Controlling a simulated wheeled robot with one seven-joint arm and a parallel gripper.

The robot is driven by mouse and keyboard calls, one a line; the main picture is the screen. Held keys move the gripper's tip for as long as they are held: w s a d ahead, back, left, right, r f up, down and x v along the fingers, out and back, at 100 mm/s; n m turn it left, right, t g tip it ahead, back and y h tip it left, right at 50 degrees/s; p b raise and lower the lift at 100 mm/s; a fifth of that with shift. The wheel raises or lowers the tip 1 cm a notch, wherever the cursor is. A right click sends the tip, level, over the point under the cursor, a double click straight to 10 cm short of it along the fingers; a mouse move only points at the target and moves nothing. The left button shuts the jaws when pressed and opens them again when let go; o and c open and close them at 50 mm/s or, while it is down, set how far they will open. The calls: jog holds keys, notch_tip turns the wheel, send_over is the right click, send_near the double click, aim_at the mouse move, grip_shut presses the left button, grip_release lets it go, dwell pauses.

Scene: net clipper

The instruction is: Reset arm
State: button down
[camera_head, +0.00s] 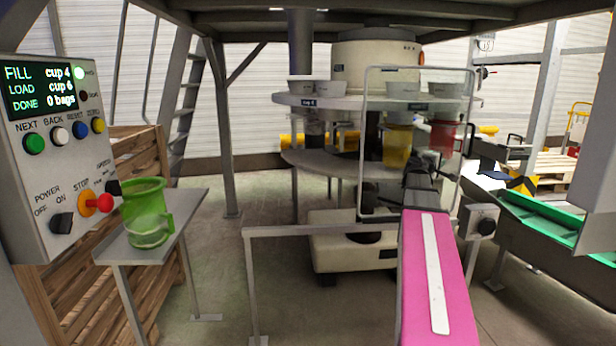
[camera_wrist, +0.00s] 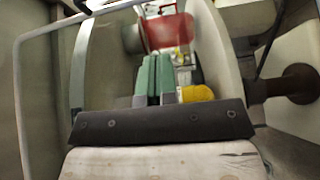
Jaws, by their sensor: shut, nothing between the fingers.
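My pink arm (camera_head: 436,275) reaches forward from the bottom of the head view toward the round machine. My gripper (camera_head: 418,168) is small and dark there, close in front of the hanging yellow and red bins. In the wrist view my gripper (camera_wrist: 156,76) shows two green fingers side by side, shut with nothing between them. A red bin (camera_wrist: 165,32) lies beyond the fingertips in that view. Any contact between gripper and machine cannot be told.
The round machine (camera_head: 345,163) has grey cups on its upper disc, with a yellow bin (camera_head: 397,147) and red bin (camera_head: 442,137) below. A pale frame (camera_head: 361,120) stands close to my gripper. A control panel (camera_head: 60,150) and green jug (camera_head: 147,212) are left; a green conveyor (camera_head: 545,222) is right.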

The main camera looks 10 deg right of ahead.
jog(key=s+a+f+m+g+y, duration=0.2)
jog(key=s+a+f+y, duration=0.15)
jog(key=a+f, duration=0.9)
jog(key=s+a+f+m+g+y, duration=0.2)
jog(key=s+a+f+y, duration=0.15)
jog(key=a+f, duration=0.85)
jog(key=s+a+f+m+g+y, duration=0.1)
jog(key=s+a+f+g+y, duration=0.1)
jog(key=s+a+f+y, duration=0.2)
jog(key=s+a+f+m+g+y, duration=0.1)
jog(key=s+a+f+g+y, duration=0.2)
jog(key=s+a+f, duration=0.7)
jog(key=a+f+y, duration=0.1)
jog(key=a+f, duration=0.3)
jog(key=a, duration=0.1)
jog(key=shift+s, duration=0.35)
jog(key=shift+f, duration=0.1)
